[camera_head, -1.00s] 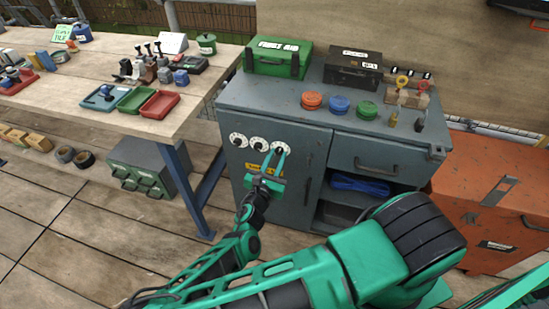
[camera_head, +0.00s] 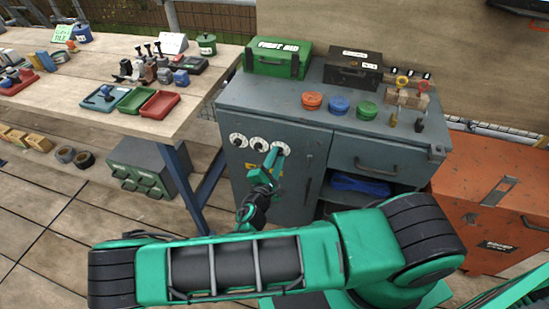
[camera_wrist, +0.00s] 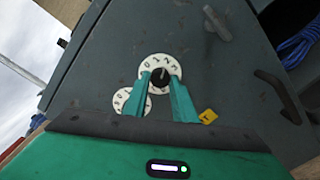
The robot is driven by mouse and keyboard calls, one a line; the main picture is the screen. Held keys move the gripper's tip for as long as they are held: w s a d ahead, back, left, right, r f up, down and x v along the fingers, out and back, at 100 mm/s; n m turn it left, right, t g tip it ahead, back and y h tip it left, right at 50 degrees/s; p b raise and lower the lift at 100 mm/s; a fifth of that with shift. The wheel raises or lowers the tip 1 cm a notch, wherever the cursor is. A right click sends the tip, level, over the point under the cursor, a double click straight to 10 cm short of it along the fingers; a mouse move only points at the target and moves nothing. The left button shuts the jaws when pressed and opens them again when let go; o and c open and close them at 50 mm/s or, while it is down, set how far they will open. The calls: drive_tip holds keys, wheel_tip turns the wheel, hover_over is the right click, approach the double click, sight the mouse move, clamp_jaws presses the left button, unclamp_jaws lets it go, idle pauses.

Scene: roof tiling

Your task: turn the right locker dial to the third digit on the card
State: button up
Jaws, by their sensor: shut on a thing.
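The right dial (camera_head: 280,149) is a white disc with black digits and a dark knob, at the right end of a row of three on the grey locker door. In the wrist view the dial (camera_wrist: 168,61) is tilted with the picture, and its digits are too small to read surely. My gripper (camera_head: 274,157) is at this dial; in the wrist view its two green fingers (camera_wrist: 161,79) sit on either side of the black knob, shut on it. The middle dial (camera_head: 259,144) and left dial (camera_head: 238,141) are uncovered. I cannot identify the digit card for certain.
A door handle (camera_wrist: 290,103) stands out right of the dials. A yellow label (camera_wrist: 208,117) is below them. A green first aid box (camera_head: 278,58) and coloured discs stand on the locker top. The wooden workbench (camera_head: 50,98) is at left, an orange chest (camera_head: 480,205) at right.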

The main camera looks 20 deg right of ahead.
drive_tip(key=shift+w+a+m, duration=0.1)
drive_tip(key=shift+a+m, duration=0.1)
drive_tip(key=shift+m, duration=0.3)
drive_tip(key=o, duration=1)
drive_tip(key=shift+o, duration=0.2)
drive_tip(key=shift+d, duration=0.1)
